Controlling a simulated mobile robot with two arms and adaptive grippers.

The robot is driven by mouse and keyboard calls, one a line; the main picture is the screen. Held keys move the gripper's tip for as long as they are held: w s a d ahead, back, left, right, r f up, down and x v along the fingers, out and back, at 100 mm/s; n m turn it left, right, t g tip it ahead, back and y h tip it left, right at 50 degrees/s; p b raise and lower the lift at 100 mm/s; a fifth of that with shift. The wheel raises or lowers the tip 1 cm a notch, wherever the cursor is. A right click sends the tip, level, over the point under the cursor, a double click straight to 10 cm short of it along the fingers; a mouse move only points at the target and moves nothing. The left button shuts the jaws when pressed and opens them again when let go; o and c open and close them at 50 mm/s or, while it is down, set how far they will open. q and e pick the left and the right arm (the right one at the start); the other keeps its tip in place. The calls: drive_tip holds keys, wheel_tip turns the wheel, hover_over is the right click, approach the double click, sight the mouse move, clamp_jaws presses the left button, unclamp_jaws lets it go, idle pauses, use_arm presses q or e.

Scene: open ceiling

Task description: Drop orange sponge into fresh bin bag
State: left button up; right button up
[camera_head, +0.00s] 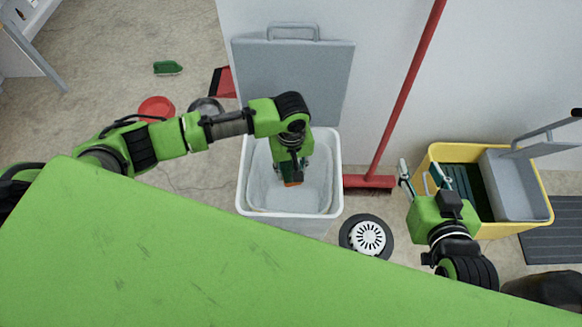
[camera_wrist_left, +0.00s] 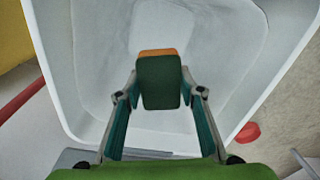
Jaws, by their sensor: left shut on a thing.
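The orange sponge (camera_head: 292,184) has a dark green face, and in the left wrist view its orange edge (camera_wrist_left: 158,52) shows. My left gripper (camera_head: 291,175) is shut on the sponge and holds it over the open mouth of the bin. The pale bin (camera_head: 240,200) stands on the floor with its grey lid (camera_head: 295,80) raised behind it. A whitish bag (camera_head: 268,201) lines its inside, also seen in the left wrist view (camera_wrist_left: 200,35). How far the sponge hangs above the bag bottom is unclear. My right gripper (camera_head: 420,174) is open and empty, right of the bin.
A red broom (camera_head: 405,95) leans beside the bin. A yellow mop bucket (camera_head: 545,205) stands at the right, close to my right gripper. A round dark thing with a white centre (camera_head: 369,238) lies before the bin. A red bowl (camera_head: 156,108) and green brush (camera_head: 167,68) lie at left.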

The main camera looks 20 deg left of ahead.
use_arm(q)
drive_tip(key=o, duration=0.7)
drive_tip(key=shift+o, duration=0.2)
wheel_tip(320, 180, up, 12)
idle(0.5)
